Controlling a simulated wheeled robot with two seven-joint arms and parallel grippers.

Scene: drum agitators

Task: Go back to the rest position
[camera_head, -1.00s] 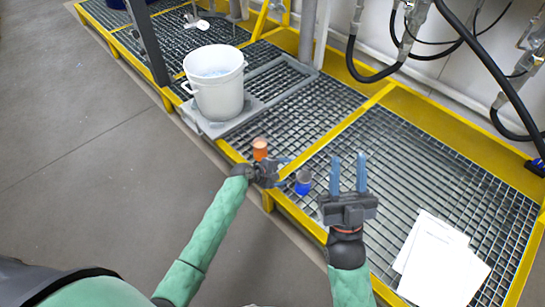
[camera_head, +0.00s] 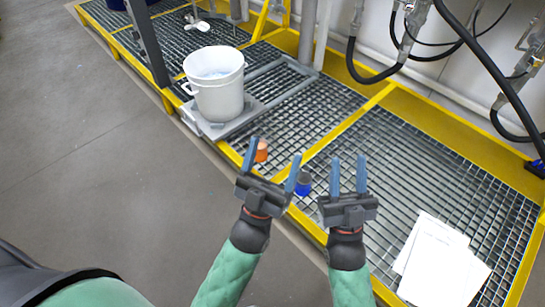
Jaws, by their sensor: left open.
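My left gripper (camera_head: 271,165) is open, with its two blue fingers apart and pointing up and away from me. Nothing is between its fingers. My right gripper (camera_head: 348,175) has its two blue fingers apart, pointing away over the grating, with nothing between them. Both arms reach up from the bottom of the view side by side, above the front yellow edge of the platform. An orange cup (camera_head: 261,151) is just behind my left gripper's fingers, partly hidden. A blue container with a dark top (camera_head: 303,184) is beside the right finger of my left gripper.
A white bucket (camera_head: 216,95) stands on a grey plate (camera_head: 209,128) at the upper left of the grating. White papers (camera_head: 438,262) lie on the grating at the lower right. Black hoses (camera_head: 487,63) hang at the upper right. Open floor (camera_head: 90,150) lies to the left.

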